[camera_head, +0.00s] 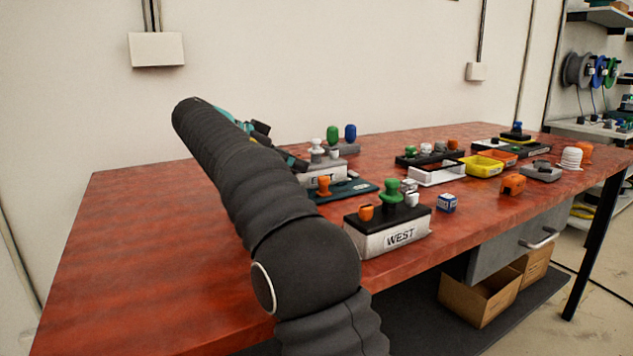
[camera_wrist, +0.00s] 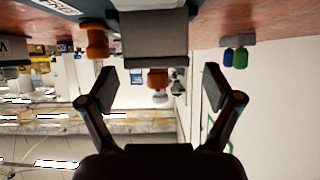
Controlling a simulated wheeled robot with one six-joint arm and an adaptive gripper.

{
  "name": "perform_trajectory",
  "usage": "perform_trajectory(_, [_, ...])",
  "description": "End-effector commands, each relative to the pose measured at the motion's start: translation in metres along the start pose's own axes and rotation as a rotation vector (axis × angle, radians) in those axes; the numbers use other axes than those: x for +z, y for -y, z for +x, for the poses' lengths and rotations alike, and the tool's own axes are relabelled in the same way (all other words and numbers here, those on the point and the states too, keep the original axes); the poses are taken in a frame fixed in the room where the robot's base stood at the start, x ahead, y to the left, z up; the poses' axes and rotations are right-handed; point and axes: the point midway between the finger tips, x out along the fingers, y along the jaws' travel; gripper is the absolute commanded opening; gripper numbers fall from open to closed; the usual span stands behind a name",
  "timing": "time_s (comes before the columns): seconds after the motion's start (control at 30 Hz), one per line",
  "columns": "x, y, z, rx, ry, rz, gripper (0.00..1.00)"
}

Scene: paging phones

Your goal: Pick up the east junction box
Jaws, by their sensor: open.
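A grey box (camera_head: 325,173) with a pale label, only partly readable, stands on a dark teal mat (camera_head: 352,189) beyond my arm. White knobs stand on or near its top, and an orange knob (camera_head: 323,186) stands in front. My gripper (camera_wrist: 158,86) is open and empty. In the inverted wrist view, a grey box (camera_wrist: 155,40) lies ahead, with orange and white knobs between the fingers in the picture; no contact shows. A similar box labelled WEST (camera_head: 390,238) is nearer the front edge. My arm hides part of the labelled box's left side.
Green and blue knobs (camera_head: 342,134) stand behind the labelled box. A blue cube (camera_head: 447,203) and an orange block (camera_head: 513,185) lie to the right. Trays, including a yellow one (camera_head: 480,167), are farther right. The table's left part (camera_head: 120,240) is clear.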

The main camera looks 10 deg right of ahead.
Motion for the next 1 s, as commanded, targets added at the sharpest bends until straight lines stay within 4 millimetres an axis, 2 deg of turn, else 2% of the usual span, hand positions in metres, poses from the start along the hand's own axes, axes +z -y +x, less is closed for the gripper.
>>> perform_trajectory(0.3, [-0.001,-0.003,0.043,0.003,0.000,0.000,0.90])
perform_trajectory(0.57, [-0.003,-0.003,0.046,0.000,0.000,-0.001,0.90])
perform_trajectory(0.67, [-0.003,-0.003,0.046,0.000,0.000,-0.001,0.70])
perform_trajectory(0.87, [-0.003,-0.003,0.046,0.000,0.000,-0.001,0.20])
perform_trajectory(1.0, [-0.004,-0.003,0.046,0.000,0.000,0.000,0.17])
